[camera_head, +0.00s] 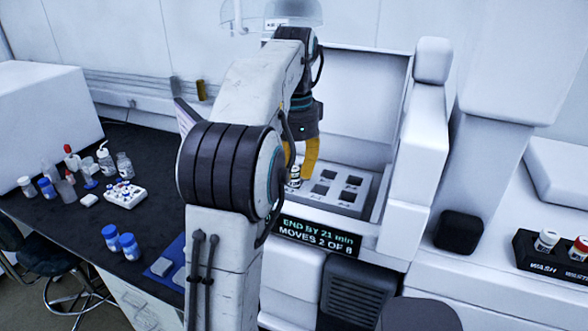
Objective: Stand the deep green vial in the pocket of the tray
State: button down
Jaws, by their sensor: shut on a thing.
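My gripper (299,174), with yellow fingers, points down over the left part of the tray. It is shut on a small vial (295,180) with a pale body and dark markings, partly hidden by the fingers and my arm. Its deep green colour does not show from here. The pale tray (362,208) lies in the bay of the white machine and has several dark square pockets. The vial is at the tray's left side; I cannot tell whether its base is in a pocket or above one. My arm hides the tray's left edge.
The machine's white side wall (410,160) stands right of the tray. A display (318,235) is on its front. A black rack (535,262) with capped vials stands far right. Bottles and a white rack (125,197) occupy the dark bench at left.

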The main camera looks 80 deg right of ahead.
jog(key=c, duration=0.5)
grip_release()
jog(key=shift+c, duration=0.2)
notch_tip(320, 180, up, 3)
jog(key=p, duration=0.3)
jog(key=shift+f, duration=0.1)
jog(key=shift+r, duration=2.1)
